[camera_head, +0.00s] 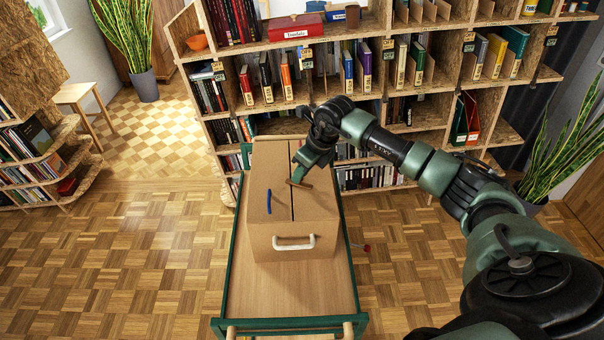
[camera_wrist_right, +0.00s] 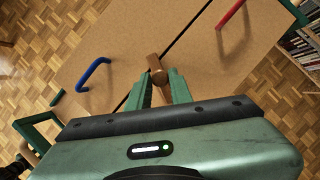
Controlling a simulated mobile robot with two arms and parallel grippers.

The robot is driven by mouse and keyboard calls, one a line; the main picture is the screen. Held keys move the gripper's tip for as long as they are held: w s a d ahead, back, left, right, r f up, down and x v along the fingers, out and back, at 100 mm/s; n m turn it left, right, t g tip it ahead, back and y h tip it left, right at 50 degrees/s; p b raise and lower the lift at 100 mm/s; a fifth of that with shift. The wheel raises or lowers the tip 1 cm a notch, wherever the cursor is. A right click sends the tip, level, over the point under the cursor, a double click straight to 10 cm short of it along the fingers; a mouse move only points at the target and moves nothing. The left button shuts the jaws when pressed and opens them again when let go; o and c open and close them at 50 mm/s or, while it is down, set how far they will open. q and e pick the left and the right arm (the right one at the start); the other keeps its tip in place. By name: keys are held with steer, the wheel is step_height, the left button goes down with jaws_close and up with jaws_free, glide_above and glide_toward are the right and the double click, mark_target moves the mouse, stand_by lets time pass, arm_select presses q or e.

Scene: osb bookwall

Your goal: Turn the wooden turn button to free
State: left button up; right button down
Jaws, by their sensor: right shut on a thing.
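The wooden turn button (camera_head: 301,184) is a small brown bar on top of the wooden box (camera_head: 258,236). In the head view it lies crosswise at the dark slit between the box's two lid panels, mostly to the slit's right. My right gripper (camera_head: 300,172) reaches down to it from above. In the right wrist view, the two green fingers (camera_wrist_right: 160,80) are shut on the turn button (camera_wrist_right: 154,62), one on each side, hiding its near end. A blue handle (camera_head: 269,201) is on the left panel. A red handle (camera_wrist_right: 232,18) shows in the wrist view. My left gripper is not in view.
The box stands on a wooden cart top (camera_head: 285,292) with a green frame. A white handle (camera_head: 294,243) is on the box's front. A bookshelf (camera_head: 290,104) stands close behind. Parquet floor is clear to the left.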

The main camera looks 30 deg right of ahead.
steer(key=m+b, duration=0.1)
steer(key=m, duration=0.1)
steer(key=m+h+b, duration=0.1)
steer(key=shift+a+f+m+h, duration=0.1)
steer(key=shift+a+m+h, duration=0.1)
steer(key=shift+m+h, duration=0.15)
steer(key=m+h+b, duration=0.1)
steer(key=m+b, duration=0.1)
steer(key=m, duration=0.1)
steer(key=shift+w+a+m, duration=0.1)
steer(key=shift+a+m, duration=0.05)
steer(key=shift+m, duration=0.2)
steer(key=m+h+b, duration=0.1)
steer(key=m+b, duration=0.1)
steer(key=m, duration=0.1)
steer(key=shift+a+g+h+b, duration=0.1)
steer(key=shift+g+h+b, duration=0.15)
steer(key=shift+g+b, duration=0.05)
steer(key=shift+m+h+b, duration=0.3)
steer(key=shift+m+b, duration=0.3)
steer(key=shift+m, duration=0.6)
steer(key=shift+g, duration=0.3)
steer(key=c, duration=1.3)
jaws_free()
steer(key=shift+o, duration=0.2)
steer(key=shift+r, duration=0.2)
